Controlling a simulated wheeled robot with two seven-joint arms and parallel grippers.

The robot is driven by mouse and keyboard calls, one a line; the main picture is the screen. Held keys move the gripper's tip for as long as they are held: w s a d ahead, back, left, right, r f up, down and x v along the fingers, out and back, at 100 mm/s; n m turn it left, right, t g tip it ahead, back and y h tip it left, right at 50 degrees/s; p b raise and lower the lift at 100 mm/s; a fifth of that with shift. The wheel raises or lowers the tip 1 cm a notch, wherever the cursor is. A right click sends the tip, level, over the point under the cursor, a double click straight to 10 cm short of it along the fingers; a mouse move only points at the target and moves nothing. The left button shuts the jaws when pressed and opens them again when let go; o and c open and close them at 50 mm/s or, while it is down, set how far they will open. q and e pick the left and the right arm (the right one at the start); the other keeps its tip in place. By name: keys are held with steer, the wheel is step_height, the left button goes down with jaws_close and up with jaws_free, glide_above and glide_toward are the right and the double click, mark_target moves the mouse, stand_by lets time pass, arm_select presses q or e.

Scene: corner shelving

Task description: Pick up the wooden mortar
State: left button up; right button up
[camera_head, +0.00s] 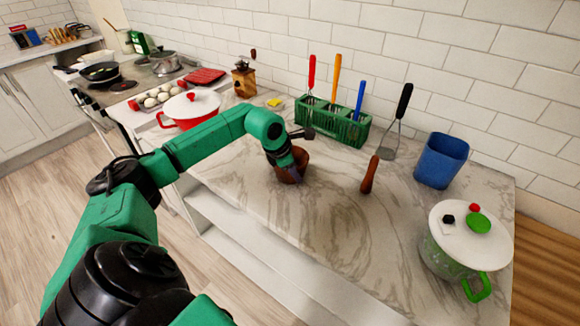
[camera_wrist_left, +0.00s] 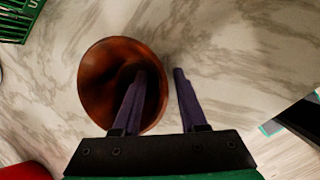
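The wooden mortar (camera_head: 298,159) is a brown bowl standing on the marble counter near its front edge. In the left wrist view the mortar (camera_wrist_left: 98,82) is seen from above, its dark hollow facing me. My left gripper (camera_head: 291,173) is down at the mortar. In the left wrist view one purple finger of the left gripper (camera_wrist_left: 160,72) reaches over the hollow and the other is outside the rim on the right. Bare counter shows between the rim and the outer finger, so the gripper is open across the wall. My right gripper is not in view.
A brown wooden pestle (camera_head: 370,174) stands right of the mortar. Behind are a green utensil rack (camera_head: 346,131) and a blue bin (camera_head: 440,160). A green-and-white lidded pot (camera_head: 452,258) is at right, a red pot (camera_head: 190,108) at left. Counter front of the pestle is clear.

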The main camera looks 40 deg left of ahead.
arm_select(q)
jaws_close()
steer(key=shift+r, duration=0.1)
stand_by(1.1)
